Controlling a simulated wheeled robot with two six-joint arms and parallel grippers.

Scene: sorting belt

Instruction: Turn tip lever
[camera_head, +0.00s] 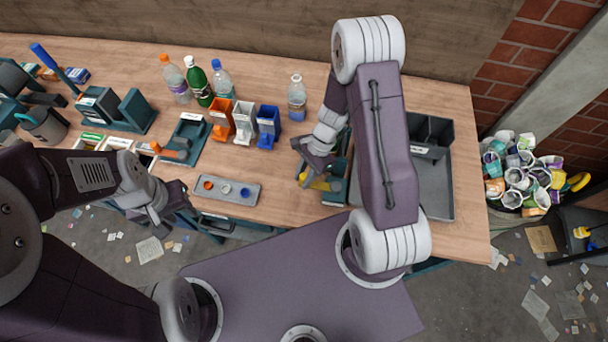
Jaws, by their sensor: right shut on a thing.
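A yellow lever (325,185) shows at the middle right of the bench, beside a dark teal fixture (333,197). My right gripper (305,174) is at the lever's left end and is shut on it. My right arm hides much of the fixture and where the lever joins it. My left gripper (178,208) is over the bench's front edge, left of a grey tray and away from the yellow lever. Its fingers are too dark and small to tell whether they are open.
A grey tray (243,201) with bottle caps lies between the grippers. Orange, white and blue dispensers (243,122) and several bottles (198,84) stand behind. An orange-handled device (172,152) is near my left arm. A dark tray (437,185) lies right of my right arm.

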